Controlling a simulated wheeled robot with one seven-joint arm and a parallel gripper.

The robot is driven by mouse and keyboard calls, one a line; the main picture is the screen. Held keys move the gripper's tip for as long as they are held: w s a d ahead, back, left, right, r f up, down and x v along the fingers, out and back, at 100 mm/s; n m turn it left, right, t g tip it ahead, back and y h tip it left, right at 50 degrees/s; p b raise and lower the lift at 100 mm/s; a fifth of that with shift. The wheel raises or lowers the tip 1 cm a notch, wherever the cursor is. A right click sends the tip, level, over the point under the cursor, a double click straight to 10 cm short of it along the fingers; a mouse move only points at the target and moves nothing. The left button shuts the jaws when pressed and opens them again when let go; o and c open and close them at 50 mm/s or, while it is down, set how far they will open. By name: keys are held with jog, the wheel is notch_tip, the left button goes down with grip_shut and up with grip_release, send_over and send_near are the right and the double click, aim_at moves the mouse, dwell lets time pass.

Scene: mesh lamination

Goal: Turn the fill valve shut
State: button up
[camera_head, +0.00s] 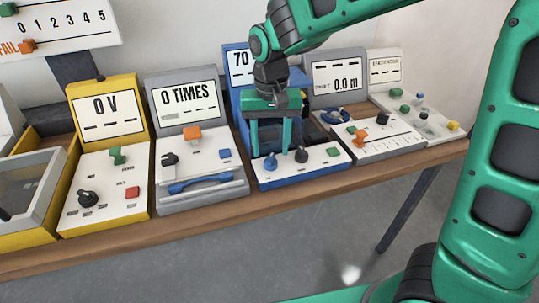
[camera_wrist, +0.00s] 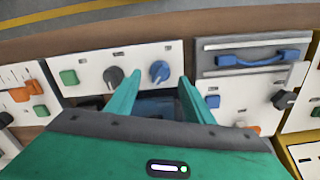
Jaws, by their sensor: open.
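The blue device (camera_head: 295,174) with a "70" display stands mid-table. Its white front panel carries a blue knob (camera_head: 270,163), a dark grey knob (camera_head: 301,156) and a green button (camera_head: 333,152). No readable label tells which control is the fill valve. My gripper (camera_head: 271,150) is open and empty, pointing down above this panel. In the wrist view my gripper (camera_wrist: 160,78) has its fingertips on either side of the blue knob (camera_wrist: 159,71) in the picture; contact cannot be told. The dark knob (camera_wrist: 113,77) is just left of the left finger there.
On the left stand a grey "0 TIMES" device (camera_head: 187,108) with a blue bar handle (camera_head: 200,182) and a yellow "0 V" device (camera_head: 105,107). On the right is a "0.0 m" device (camera_head: 338,78) with several controls. The wooden table's front edge (camera_head: 310,182) is clear.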

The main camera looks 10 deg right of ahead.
aim_at(271, 156)
jog(key=shift+f, duration=1.85)
jog(key=shift+c, duration=0.6)
jog(key=c, duration=0.9)
jog(key=shift+n, duration=0.3)
jog(key=n, duration=0.3)
jog(key=shift+n, duration=1.9)
